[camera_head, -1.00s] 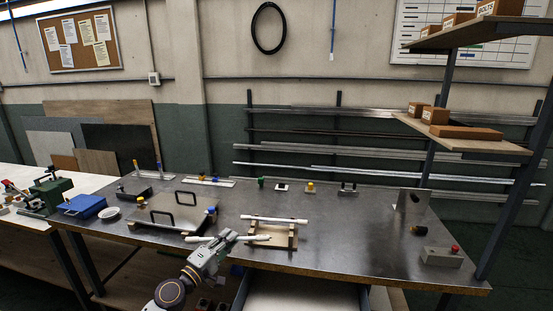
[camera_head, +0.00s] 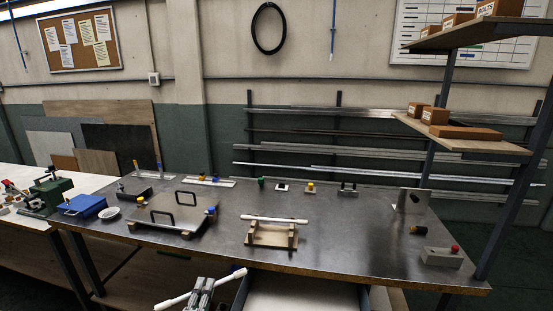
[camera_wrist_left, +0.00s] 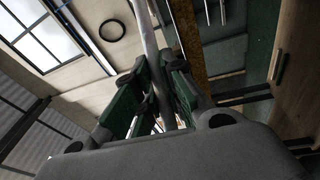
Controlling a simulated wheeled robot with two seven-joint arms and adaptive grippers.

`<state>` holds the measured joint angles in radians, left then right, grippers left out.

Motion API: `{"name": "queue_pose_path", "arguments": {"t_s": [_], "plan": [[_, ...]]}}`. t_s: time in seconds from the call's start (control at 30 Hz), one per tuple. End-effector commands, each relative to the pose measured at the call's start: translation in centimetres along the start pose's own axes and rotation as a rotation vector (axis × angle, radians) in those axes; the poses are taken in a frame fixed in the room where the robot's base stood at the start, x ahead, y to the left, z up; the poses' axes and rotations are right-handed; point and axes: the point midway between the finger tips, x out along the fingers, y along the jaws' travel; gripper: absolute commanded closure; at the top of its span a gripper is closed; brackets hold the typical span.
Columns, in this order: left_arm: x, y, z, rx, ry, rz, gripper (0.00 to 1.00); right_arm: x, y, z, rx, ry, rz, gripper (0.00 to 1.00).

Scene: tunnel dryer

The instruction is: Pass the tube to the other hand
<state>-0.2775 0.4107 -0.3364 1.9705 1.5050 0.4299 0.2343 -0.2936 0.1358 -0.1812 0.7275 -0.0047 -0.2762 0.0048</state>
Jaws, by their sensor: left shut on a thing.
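My left gripper (camera_head: 203,288) is low in front of the table's front edge. It is shut on a white tube (camera_head: 233,275), around its middle, with both ends sticking out. The tube slants up to the right. In the left wrist view the tube (camera_wrist_left: 147,40) runs between the two fingers (camera_wrist_left: 158,90). A second white tube (camera_head: 274,219) lies across the wooden stand (camera_head: 271,239) on the table. My right gripper is not in view.
The dark table (camera_head: 350,240) has free room right of the stand. An open drawer (camera_head: 290,292) juts out below its front edge, close to the held tube's right end. A plate with handles (camera_head: 170,216) lies left, and a red-button box (camera_head: 441,257) right.

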Motion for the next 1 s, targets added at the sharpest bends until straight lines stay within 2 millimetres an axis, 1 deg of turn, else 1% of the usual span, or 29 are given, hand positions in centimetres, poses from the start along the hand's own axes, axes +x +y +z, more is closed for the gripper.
{"name": "queue_pose_path", "arguments": {"t_s": [0.1, 0.23, 0.7, 0.87, 1.0], "plan": [[-0.9, -0.2, -0.3, 0.004, 0.028, -0.002, 1.0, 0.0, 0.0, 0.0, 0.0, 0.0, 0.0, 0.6], [-1.3, -0.2, -0.5, 0.008, 0.042, -0.002, 1.0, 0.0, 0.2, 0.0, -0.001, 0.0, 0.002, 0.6], [-1.3, -0.2, -0.5, 0.009, 0.042, -0.002, 1.0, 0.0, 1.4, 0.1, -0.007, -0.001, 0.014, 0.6], [-1.3, -0.1, -0.4, 0.007, 0.037, -0.001, 1.0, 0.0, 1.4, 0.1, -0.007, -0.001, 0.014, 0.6], [-1.2, 0.5, 0.2, 0.005, 0.016, 0.001, 1.0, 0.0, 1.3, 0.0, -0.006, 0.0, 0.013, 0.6]]}}
